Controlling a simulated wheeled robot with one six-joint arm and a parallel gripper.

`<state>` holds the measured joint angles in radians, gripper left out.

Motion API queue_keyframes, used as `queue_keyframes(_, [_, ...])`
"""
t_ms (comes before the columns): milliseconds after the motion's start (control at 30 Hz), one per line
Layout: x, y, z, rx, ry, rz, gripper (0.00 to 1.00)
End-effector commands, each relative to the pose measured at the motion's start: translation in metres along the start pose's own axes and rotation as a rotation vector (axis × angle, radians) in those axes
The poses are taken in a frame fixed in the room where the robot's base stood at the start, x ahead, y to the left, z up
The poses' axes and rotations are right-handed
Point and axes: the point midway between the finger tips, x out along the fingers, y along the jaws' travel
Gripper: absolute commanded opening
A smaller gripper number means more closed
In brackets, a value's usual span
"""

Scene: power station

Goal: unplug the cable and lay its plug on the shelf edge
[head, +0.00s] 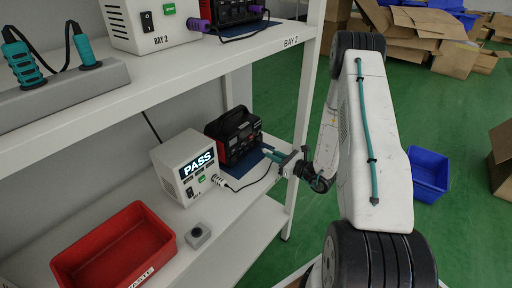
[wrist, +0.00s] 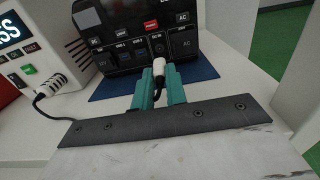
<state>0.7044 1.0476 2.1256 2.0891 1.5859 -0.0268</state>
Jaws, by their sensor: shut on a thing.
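The black power station (head: 232,135) stands on the lower shelf, and its socketed front fills the top of the wrist view (wrist: 130,35). My gripper (wrist: 158,88) has teal fingers shut on a white plug (wrist: 159,67) just in front of that face. The plug's tip meets a socket on the face; how deep it sits is hidden. The black cable (wrist: 50,118) runs from behind the fingers to another white plug (wrist: 50,86) in the white tester. In the head view my gripper (head: 272,155) reaches over the shelf edge (head: 245,212).
The white tester (head: 175,172) reads PASS, left of the power station. A blue mat (wrist: 105,91) lies under the power station. A shelf post (head: 302,110) rises close by my gripper.

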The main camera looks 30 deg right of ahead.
Motion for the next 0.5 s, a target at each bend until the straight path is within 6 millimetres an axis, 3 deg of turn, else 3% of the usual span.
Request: queue_keyframes(500, [-0.021,0.000,0.000,-0.001,0.000,0.000,0.00])
